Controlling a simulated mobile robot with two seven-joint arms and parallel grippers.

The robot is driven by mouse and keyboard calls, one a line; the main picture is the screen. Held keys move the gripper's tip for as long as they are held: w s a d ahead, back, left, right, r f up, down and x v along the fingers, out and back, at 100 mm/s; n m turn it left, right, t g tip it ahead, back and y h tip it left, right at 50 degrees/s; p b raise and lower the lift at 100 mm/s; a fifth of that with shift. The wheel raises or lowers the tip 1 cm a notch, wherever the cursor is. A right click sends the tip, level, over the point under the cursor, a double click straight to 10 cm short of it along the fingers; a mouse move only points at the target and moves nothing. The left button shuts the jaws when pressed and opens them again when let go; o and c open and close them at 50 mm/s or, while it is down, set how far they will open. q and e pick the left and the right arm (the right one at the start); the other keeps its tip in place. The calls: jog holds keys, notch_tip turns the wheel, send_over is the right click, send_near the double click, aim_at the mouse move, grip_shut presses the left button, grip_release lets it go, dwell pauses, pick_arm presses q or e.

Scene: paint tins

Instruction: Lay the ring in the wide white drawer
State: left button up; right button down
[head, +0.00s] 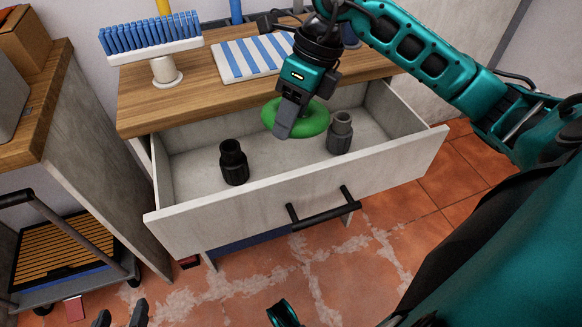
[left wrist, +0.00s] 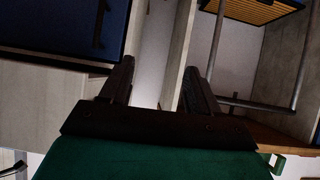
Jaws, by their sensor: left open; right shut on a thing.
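The wide white drawer (head: 235,206) is pulled open below a wooden top, with its black handle on the front. The green ring (head: 315,120) is in my right gripper (head: 285,128), over the back part of the drawer's inside. I cannot tell whether the ring touches the drawer floor. My right gripper is shut on it, and its finger hides part of the ring. My left gripper (head: 121,318) is low at the bottom left edge of the head view, away from the drawer. In the left wrist view its two fingers (left wrist: 158,78) are apart and empty.
A black fitting (head: 234,162) and a grey fitting (head: 340,133) stand in the drawer, the grey one close to the ring. The drawer floor between them is free. A blue brush (head: 152,38) and a striped board (head: 250,58) are on the top. A trolley (head: 70,255) stands left.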

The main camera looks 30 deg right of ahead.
notch_tip(320, 180, down, 9)
jog(key=shift+r+b, duration=0.1)
jog(key=shift+b, duration=0.85)
notch_tip(320, 180, down, 4)
jog(key=shift+r+b, duration=0.15)
jog(key=shift+b, duration=0.4)
jog(key=shift+f, duration=0.25)
jog(key=shift+r, duration=0.1)
jog(key=shift+f, duration=0.2)
pick_arm(q)
jog(key=shift+w+d+f, duration=0.1)
jog(key=shift+d+f, duration=0.2)
jog(key=shift+f, duration=0.25)
jog(key=shift+d+f, duration=0.25)
jog(key=shift+f, duration=0.3)
pick_arm(e)
jog(key=c, duration=0.7)
grip_release()
